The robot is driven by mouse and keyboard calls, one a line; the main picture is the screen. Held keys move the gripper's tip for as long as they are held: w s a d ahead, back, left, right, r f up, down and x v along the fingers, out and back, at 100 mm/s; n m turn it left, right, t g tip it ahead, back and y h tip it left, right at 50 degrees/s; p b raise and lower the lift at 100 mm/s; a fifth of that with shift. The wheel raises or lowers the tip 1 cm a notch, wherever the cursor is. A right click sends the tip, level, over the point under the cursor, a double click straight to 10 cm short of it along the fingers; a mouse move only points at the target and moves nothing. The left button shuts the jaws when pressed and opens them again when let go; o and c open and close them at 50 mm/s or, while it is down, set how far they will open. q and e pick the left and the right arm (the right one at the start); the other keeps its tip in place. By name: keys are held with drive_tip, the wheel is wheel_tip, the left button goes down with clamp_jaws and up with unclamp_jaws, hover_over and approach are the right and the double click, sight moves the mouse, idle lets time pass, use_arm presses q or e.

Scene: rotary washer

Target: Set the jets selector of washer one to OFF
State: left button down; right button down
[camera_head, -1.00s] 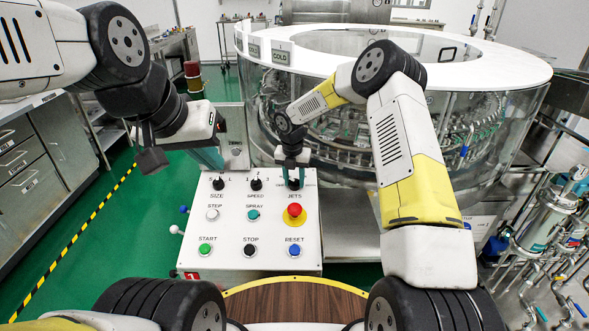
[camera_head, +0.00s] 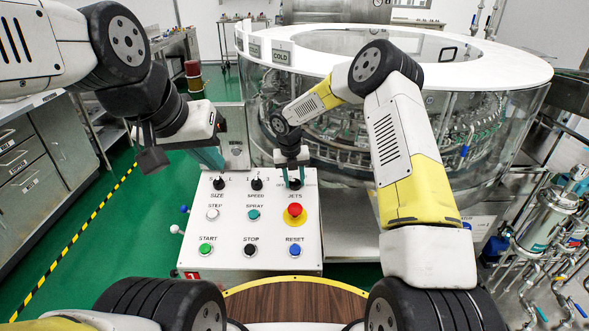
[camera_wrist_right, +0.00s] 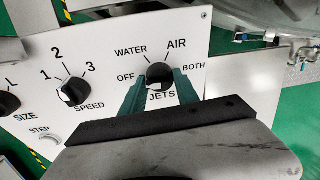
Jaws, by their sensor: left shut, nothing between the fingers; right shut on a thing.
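The control panel (camera_head: 272,225) of the washer faces me. Its JETS selector (camera_wrist_right: 160,75) is a black knob with OFF at its left, WATER and AIR above and BOTH at its right in the right wrist view. My right gripper (camera_head: 294,182) is shut on this knob, with one teal finger on each side of it in the wrist view (camera_wrist_right: 160,88). I cannot tell clearly which mark the knob points to. My left gripper (camera_head: 210,158) is shut and empty, held above the floor to the upper left of the panel.
The SIZE knob (camera_head: 218,183) and SPEED knob (camera_head: 257,184) are left of the JETS knob. A red stop button (camera_head: 295,210) sits just below it, with several push buttons around. The round glass washer (camera_head: 480,110) stands behind. Green floor is free at the left.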

sight(293, 185)
drive_tip(key=shift+d, duration=0.1)
drive_tip(key=c, duration=0.9)
unclamp_jaws()
drive_tip(key=shift+s+a+r, duration=0.15)
drive_tip(key=shift+r, duration=1.15)
drive_tip(key=shift+s+a+r, duration=0.1)
drive_tip(key=shift+s+r, duration=0.1)
drive_tip(key=shift+r, duration=1.05)
drive_tip(key=shift+s+a+r, duration=0.15)
drive_tip(key=shift+r, duration=1.15)
